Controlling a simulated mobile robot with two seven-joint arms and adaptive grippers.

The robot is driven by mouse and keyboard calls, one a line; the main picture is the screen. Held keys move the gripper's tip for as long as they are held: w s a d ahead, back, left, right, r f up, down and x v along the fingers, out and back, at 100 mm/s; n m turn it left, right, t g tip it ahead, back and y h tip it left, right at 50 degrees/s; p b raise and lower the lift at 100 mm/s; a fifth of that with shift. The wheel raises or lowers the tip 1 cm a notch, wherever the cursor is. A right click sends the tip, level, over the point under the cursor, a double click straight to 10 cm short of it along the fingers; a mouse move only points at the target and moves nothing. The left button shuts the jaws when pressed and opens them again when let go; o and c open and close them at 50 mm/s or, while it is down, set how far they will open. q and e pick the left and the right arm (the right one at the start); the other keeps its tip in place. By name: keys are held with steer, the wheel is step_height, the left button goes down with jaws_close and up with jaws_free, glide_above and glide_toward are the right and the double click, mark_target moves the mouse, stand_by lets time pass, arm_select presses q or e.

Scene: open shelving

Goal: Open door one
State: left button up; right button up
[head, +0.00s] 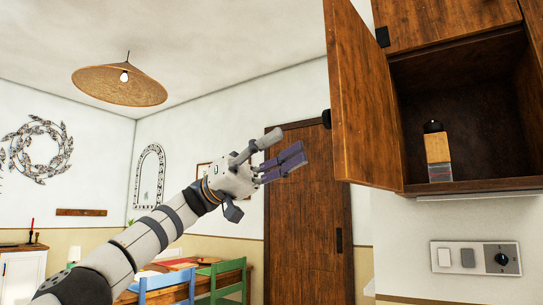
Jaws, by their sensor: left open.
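A wooden cabinet door (358,100) hangs on the wall cabinet at the upper right and stands swung open. A dark round knob (326,118) sits on its left edge. The cabinet inside (465,105) shows, with a small bottle-like item with a black cap (437,150) standing on its floor. My left gripper (290,150) is open and empty, to the left of the door and a little below the knob, apparently apart from it. My right gripper is out of view.
A second cabinet door (440,18) above looks shut. A brown room door (308,220) stands behind my arm. A switch panel (476,258) is on the wall below the cabinet. A table with blue and green chairs (222,280) is farther back, and a lamp (119,86) hangs at upper left.

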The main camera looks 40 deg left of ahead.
arm_select(q)
steer(key=v, duration=0.4)
steer(key=shift+a, duration=0.15)
